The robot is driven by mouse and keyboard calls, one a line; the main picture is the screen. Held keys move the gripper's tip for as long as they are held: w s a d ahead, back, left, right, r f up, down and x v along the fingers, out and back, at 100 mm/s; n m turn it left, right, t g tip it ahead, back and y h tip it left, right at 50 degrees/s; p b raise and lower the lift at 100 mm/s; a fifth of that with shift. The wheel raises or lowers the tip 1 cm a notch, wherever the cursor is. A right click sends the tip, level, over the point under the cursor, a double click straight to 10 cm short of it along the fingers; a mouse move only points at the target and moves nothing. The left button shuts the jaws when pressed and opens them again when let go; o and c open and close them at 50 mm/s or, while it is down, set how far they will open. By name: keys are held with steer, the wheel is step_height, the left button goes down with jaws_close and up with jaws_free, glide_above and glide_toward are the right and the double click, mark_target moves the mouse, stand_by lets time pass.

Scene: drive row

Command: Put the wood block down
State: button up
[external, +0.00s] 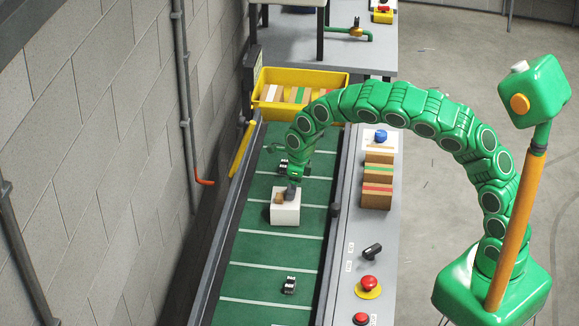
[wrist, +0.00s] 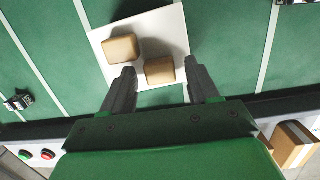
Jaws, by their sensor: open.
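Two wood blocks sit on top of a white box on the green conveyor belt. In the wrist view, one wood block (wrist: 159,70) lies between my open fingers, with a gap to each finger. The other wood block (wrist: 121,48) is up and left of it, outside the fingers. The white box (external: 286,216) also shows in the wrist view as a pale square (wrist: 178,26). In the external view, my gripper (external: 292,188) is at the top of the box, and one wood block (external: 279,197) shows beside it; the gripper hides the other.
The belt (external: 262,254) has white cross lines and small dark devices, one in front of the box (external: 289,285). A yellow bin (external: 300,77) with blocks stands at the far end. A side panel with stacked blocks (external: 377,182) and a red button (external: 369,282) runs along the right.

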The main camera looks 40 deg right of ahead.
step_height(320, 180, up, 12)
steer(key=s+d, duration=0.1)
steer(key=shift+s+d, duration=0.15)
steer(key=shift+d, duration=0.05)
